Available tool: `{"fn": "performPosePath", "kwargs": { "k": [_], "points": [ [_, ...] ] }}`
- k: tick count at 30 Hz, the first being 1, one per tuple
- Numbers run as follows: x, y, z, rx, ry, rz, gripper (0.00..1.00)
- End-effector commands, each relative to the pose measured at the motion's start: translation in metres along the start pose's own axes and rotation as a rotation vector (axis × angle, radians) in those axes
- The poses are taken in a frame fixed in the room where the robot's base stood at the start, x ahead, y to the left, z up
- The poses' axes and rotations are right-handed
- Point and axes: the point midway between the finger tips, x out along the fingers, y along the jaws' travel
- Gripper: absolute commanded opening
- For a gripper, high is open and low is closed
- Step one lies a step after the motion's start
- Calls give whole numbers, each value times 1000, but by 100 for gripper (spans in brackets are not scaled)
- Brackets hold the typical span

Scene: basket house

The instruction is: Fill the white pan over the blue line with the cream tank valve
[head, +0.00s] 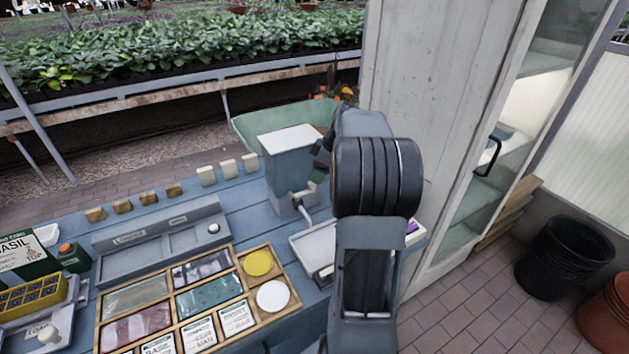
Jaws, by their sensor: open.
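The blue-grey tank (287,168) with a white top stands at the back right of the blue table. A pale valve part (304,203) shows low on its right side, beside my arm. The white pan (313,246) sits below and in front of the tank, its right part hidden behind my arm. I cannot make out a blue line or the liquid level in it. My gripper (320,166) is open beside the tank's right side, mostly hidden by my own wrist. I cannot tell whether it touches the valve.
A wooden tray (262,318) with several compartments and a grey stand (160,240) fill the table's left and middle. Several small blocks line the back edge. A green basin (250,122) is behind the tank. A cabinet door (450,120) stands close on the right.

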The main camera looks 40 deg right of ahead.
Motion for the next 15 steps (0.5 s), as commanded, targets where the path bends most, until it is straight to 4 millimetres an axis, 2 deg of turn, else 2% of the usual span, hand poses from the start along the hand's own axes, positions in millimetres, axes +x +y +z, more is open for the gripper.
{"fn": "performPosePath", "kwargs": {
  "k": [3,6,15],
  "points": [
    [18,-1,0,0,-1,-3,54],
    [29,0,0,0,-1,-1,54],
    [43,0,0,-1,-1,-1,54]
  ]
}}
